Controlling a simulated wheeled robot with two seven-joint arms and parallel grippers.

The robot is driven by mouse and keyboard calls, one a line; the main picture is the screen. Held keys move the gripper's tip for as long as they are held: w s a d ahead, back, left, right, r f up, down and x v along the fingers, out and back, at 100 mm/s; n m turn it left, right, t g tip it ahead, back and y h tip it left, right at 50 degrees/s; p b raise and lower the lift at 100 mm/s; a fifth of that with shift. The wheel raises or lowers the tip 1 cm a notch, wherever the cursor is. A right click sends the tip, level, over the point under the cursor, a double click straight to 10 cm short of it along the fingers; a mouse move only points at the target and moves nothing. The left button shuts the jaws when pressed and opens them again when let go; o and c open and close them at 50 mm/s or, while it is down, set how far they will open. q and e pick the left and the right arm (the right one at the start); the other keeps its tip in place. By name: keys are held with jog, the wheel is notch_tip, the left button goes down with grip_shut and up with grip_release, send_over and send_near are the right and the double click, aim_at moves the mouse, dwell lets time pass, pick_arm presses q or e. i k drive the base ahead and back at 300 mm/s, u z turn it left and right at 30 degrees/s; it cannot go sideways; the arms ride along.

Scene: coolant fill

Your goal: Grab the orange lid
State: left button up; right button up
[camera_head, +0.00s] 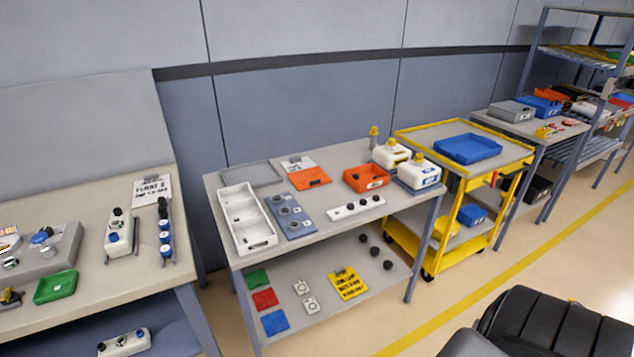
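A flat orange piece (310,178) lies on the middle table, in front of a white sheet. An orange open-topped tray (366,179) with a dark item in it stands to its right. I cannot tell at this size which orange thing is the lid. Two white containers with yellow caps, a left one (391,154) and a right one (418,173), stand at the table's right end.
The middle table (290,259) also holds a white compartment tray (246,217), a grey-blue holder (289,215) and a white strip with dark knobs (357,207). A yellow cart (411,242) stands close on its right. A black ridged object (550,325) fills the lower right.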

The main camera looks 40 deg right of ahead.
aim_at(314, 176)
jog(key=z, duration=1.5)
